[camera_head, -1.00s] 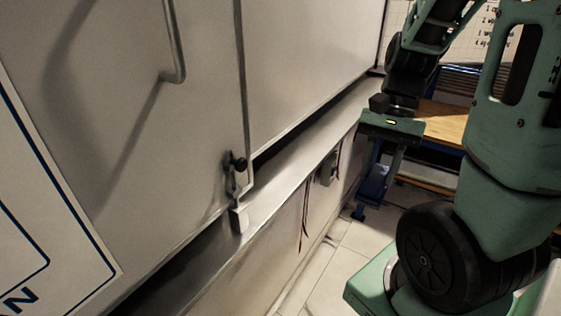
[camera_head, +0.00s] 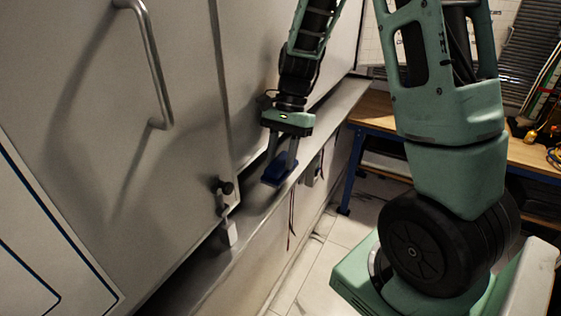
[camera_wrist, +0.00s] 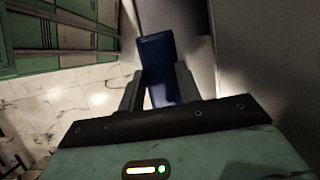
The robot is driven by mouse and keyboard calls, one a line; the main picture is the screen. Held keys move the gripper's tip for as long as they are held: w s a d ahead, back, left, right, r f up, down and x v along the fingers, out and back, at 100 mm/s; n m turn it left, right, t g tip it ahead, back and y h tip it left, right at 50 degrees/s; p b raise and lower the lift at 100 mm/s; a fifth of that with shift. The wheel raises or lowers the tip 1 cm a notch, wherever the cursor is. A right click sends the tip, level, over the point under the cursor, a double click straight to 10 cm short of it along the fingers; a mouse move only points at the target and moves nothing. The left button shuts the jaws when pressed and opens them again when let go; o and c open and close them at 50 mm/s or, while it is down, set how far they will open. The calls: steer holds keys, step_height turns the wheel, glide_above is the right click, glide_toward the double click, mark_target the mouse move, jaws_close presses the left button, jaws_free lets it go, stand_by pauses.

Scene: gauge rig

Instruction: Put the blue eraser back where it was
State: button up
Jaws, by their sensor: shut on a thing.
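The blue eraser (camera_head: 274,169) is between the fingertips of my gripper (camera_head: 280,165), at the grey ledge that runs along the foot of the large panel. In the wrist view the eraser (camera_wrist: 159,65) stands out between the two fingers of my gripper (camera_wrist: 158,88), and the gripper is shut on it. The eraser's lower end is close to the ledge; I cannot tell whether it touches.
The panel door with a bent metal handle (camera_head: 150,65) fills the left. A latch with a white tag (camera_head: 231,233) hangs left of the gripper. Thin cords (camera_head: 291,218) hang below the ledge. A wooden workbench (camera_head: 379,110) stands at the right.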

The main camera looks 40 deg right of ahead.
mark_target(282, 157)
steer(key=shift+w+f+p, duration=0.1)
steer(key=shift+f+p, duration=0.4)
steer(key=shift+f, duration=1.25)
steer(key=shift+f, duration=0.15)
steer(key=o, duration=1)
steer(key=shift+o, duration=0.2)
steer(key=b+v, duration=0.3)
steer(key=v, duration=0.9)
